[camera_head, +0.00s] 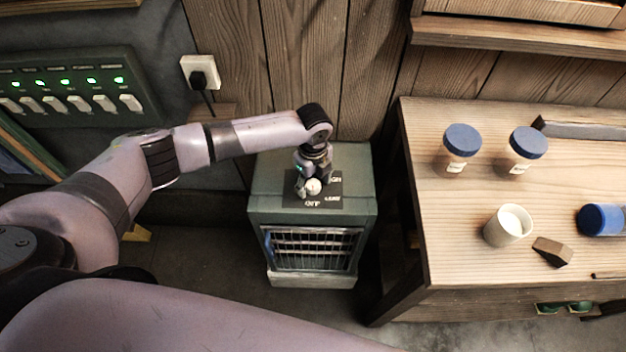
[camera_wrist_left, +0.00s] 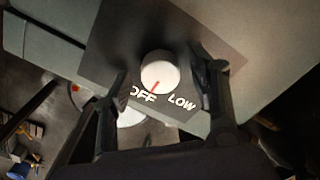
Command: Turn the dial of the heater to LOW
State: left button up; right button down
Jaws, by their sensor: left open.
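The heater (camera_head: 312,222) is a green-grey box with a front grille, standing on the floor left of the table. On its top is a black plate with a white round dial (camera_head: 313,187). In the left wrist view the dial (camera_wrist_left: 160,72) has a red mark pointing at OFF, with LOW printed to the right. My left gripper (camera_head: 312,180) is above the dial. In the left wrist view its open fingers (camera_wrist_left: 162,88) stand on either side of the dial, with gaps visible. My right gripper is not in view.
A wooden table (camera_head: 450,225) at right holds two blue-lidded jars (camera_head: 461,150), a white cup (camera_head: 508,225) and a brown block (camera_head: 552,251). A switch panel (camera_head: 75,88) and a plugged socket (camera_head: 201,75) are on the wall behind.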

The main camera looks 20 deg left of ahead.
pick_arm(q)
jog(key=shift+c, duration=0.6)
jog(key=c, duration=1.1)
jog(key=shift+o, duration=0.2)
jog(key=shift+r+n+p, duration=0.1)
jog(key=shift+n+p, duration=0.8)
jog(key=n+p, duration=0.2)
jog(key=n, duration=0.1)
jog(key=n+p, duration=0.3)
jog(key=n, duration=0.1)
jog(key=shift+n, duration=0.3)
jog(key=shift+n+p, duration=0.6)
jog(key=shift+n, duration=0.5)
jog(key=shift+w, duration=0.1)
